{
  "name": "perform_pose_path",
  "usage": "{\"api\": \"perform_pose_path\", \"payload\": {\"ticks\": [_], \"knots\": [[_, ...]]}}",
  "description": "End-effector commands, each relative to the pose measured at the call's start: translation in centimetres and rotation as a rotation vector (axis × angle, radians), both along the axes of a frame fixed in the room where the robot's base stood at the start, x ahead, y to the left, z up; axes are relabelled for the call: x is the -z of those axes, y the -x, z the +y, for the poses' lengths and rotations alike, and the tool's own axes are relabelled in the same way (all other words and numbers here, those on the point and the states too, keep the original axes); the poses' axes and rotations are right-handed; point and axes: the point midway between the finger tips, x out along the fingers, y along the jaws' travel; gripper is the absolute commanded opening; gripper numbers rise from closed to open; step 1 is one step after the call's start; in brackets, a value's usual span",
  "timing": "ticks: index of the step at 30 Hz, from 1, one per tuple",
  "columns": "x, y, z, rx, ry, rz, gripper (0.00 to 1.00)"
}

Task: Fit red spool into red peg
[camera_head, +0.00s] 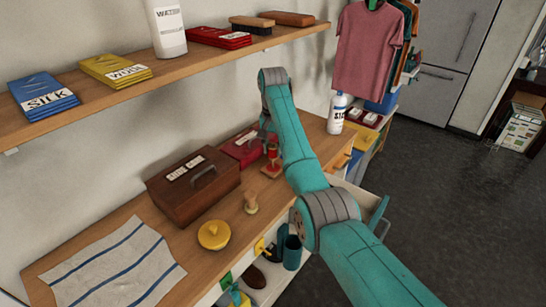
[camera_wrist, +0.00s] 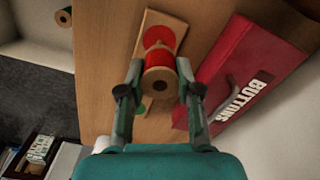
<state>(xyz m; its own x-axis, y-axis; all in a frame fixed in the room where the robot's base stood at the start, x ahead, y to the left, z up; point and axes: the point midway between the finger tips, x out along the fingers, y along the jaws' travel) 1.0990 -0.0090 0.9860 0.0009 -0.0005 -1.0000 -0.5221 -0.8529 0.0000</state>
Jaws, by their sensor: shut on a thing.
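The red spool (camera_wrist: 160,82), with a pale wooden end and red thread, is between the two fingers of my gripper (camera_wrist: 159,67) in the wrist view. The gripper is shut on it. Just beyond it in that view is a red round part (camera_wrist: 158,36), which looks like the red peg, on a wooden base (camera_wrist: 150,18). The spool overlaps it, so I cannot tell whether they touch or line up. In the head view the red spool (camera_head: 272,152) shows small beside my arm, above the wooden base (camera_head: 267,172).
A red buttons box (camera_head: 244,147) lies close beside the base. A brown wooden box (camera_head: 193,182), a wooden stamp-like object (camera_head: 251,203) and a yellow round lid (camera_head: 213,235) stand nearer on the counter. A white bottle (camera_head: 338,113) is at the far end. A shelf (camera_head: 120,88) runs above.

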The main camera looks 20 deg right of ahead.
Motion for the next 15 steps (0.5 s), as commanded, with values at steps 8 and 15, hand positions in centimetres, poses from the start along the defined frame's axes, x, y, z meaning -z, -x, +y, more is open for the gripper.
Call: {"api": "perform_pose_path", "payload": {"ticks": [8,15], "knots": [[3.8,0.4,0.7,0.000,0.000,0.001,0.10],[4.4,0.4,0.9,0.000,0.000,0.000,0.10]]}}
